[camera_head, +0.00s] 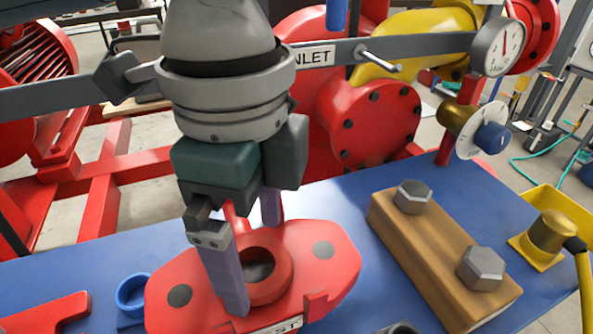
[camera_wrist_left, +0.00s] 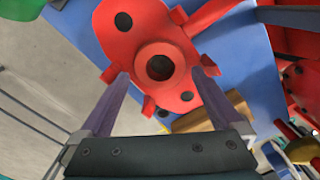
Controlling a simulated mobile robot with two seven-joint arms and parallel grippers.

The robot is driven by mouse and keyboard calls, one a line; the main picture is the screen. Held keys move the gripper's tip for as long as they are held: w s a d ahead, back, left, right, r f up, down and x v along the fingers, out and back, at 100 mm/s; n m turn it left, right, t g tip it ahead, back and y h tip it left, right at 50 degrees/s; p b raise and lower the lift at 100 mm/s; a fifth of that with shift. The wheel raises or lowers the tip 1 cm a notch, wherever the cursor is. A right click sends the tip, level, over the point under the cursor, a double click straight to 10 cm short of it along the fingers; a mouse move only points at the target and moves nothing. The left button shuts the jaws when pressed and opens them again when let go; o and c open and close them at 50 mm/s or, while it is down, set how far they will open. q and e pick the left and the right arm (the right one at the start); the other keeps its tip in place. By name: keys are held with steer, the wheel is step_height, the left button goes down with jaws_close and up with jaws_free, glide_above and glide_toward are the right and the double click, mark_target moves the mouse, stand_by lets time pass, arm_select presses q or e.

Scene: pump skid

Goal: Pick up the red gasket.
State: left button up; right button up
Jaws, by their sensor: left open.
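A red ring (camera_head: 280,285), which I take as the gasket, sits around a dark central hole on a red oval plate (camera_head: 335,272). The plate lies on the blue bench top. In the left wrist view the ring (camera_wrist_left: 178,54) is near the middle of the picture, on the plate (camera_wrist_left: 112,48). My left gripper (camera_head: 252,264) points down at the ring with its two purple fingers spread. In the wrist view the left gripper (camera_wrist_left: 161,84) has one finger to each side of the ring, with nothing held. Whether the fingers touch it cannot be told. My right gripper is not in view.
A wooden block (camera_head: 430,262) with two grey hex bolts stands right of the plate. A blue ring-shaped cup (camera_head: 132,292) is at left. A yellow tray (camera_head: 545,207) is at far right. A grey bar with a gauge (camera_head: 497,48) and red pump parts (camera_head: 370,120) stand behind.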

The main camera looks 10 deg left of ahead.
arm_select(q)
steer(key=shift+f, duration=0.95)
steer(key=shift+c, duration=0.4)
steer(key=c, duration=1)
steer(key=shift+r, duration=0.15)
